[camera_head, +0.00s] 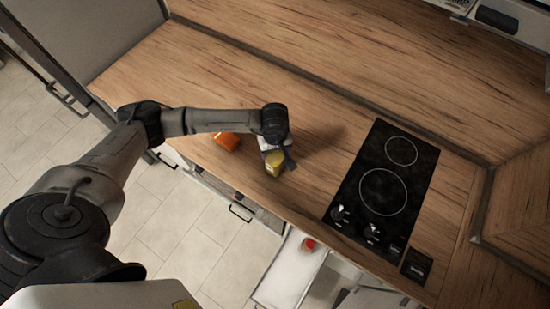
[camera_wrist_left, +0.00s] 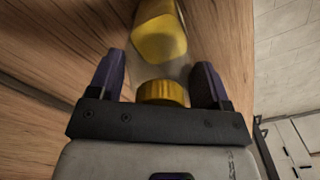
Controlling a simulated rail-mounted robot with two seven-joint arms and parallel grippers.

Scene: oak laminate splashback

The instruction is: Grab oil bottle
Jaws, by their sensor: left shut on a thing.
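The oil bottle (camera_head: 275,166) is yellow and shows at the counter's front edge in the head view, partly hidden by my left gripper (camera_head: 277,153). In the left wrist view, the bottle's yellow body (camera_wrist_left: 159,38), clear neck part and yellow cap lie between the two dark fingers of my left gripper (camera_wrist_left: 158,66). The fingers are shut on the bottle near its neck. Whether its base touches the counter is hard to tell. My right gripper is not in view.
An orange item (camera_head: 228,141) stands on the counter (camera_head: 210,65) left of the bottle, partly under my arm. A black cooktop (camera_head: 374,195) is to the right. An open drawer (camera_head: 283,275) below holds a red item (camera_head: 308,244). The counter behind is clear.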

